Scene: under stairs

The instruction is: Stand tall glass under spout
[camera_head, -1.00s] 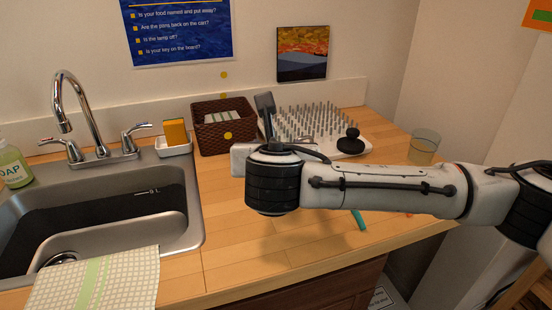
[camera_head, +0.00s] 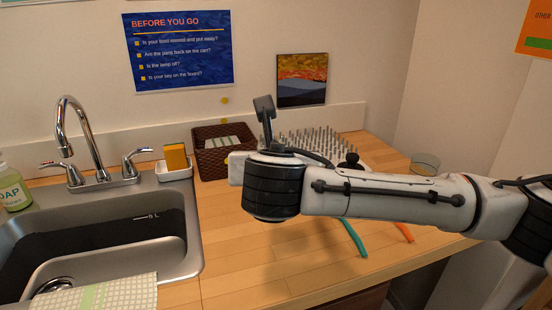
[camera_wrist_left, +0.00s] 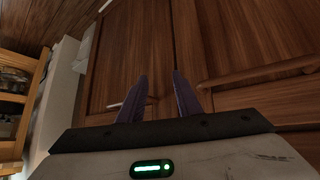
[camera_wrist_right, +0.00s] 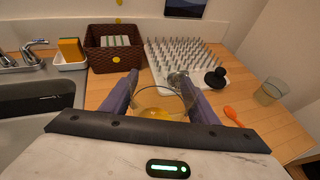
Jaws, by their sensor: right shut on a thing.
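My right gripper (camera_wrist_right: 160,100) is shut on a clear glass (camera_wrist_right: 158,106), with yellow showing at its bottom. In the head view the gripper and held glass are hidden behind my right arm. A chrome faucet with a curved spout (camera_head: 65,140) stands behind the sink at the left, well apart from the arm. A second clear glass (camera_wrist_right: 270,91) stands on the counter at the right; it also shows behind my arm in the head view (camera_head: 426,162). My left gripper (camera_wrist_left: 158,98) is open and empty, facing wooden cabinet doors.
Behind the held glass are a brown basket (camera_wrist_right: 114,57), a white peg rack (camera_wrist_right: 182,54) and a black knobbed thing (camera_wrist_right: 216,76). A sponge holder (camera_head: 174,168), soap bottle (camera_head: 12,188) and checked cloth (camera_head: 90,292) surround the sink (camera_head: 187,240). The front counter is mostly clear.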

